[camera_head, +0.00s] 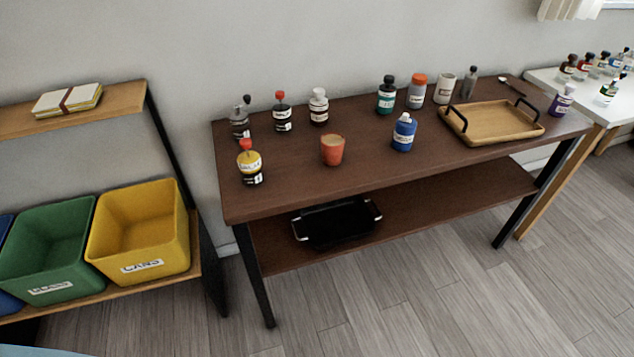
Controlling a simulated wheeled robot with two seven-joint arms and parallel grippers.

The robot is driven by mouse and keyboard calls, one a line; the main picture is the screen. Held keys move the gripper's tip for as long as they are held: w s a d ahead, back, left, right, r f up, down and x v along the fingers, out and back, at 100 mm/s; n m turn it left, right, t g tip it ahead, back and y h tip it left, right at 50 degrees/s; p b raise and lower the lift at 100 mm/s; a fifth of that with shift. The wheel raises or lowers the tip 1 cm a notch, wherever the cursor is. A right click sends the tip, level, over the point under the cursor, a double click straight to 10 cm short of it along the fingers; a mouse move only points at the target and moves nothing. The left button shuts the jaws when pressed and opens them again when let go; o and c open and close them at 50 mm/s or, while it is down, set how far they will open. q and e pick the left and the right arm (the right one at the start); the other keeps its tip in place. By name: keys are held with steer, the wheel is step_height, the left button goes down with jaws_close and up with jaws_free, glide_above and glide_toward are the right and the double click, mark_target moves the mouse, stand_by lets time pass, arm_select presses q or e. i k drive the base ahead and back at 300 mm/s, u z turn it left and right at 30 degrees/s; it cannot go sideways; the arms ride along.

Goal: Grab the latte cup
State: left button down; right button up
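An orange-red cup (332,151) with a light tan top, which looks like the latte cup, stands upright near the front edge of the dark brown table (290,177). It is left of the table's middle, with clear surface around it. Neither of my grippers shows in the head view.
A yellow bottle (249,164) stands left of the cup and a blue bottle (404,133) right of it. Several bottles line the back. A wooden tray (490,138) lies at the right. A black tray (337,224) is on the lower shelf. Yellow (140,232) and green bins (46,252) stand left.

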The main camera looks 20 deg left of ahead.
mark_target(332, 143)
steer(key=z, duration=0.55)
steer(key=k, duration=0.2)
steer(key=u, duration=1.6)
steer(key=i, duration=0.85)
steer(key=z, duration=0.15)
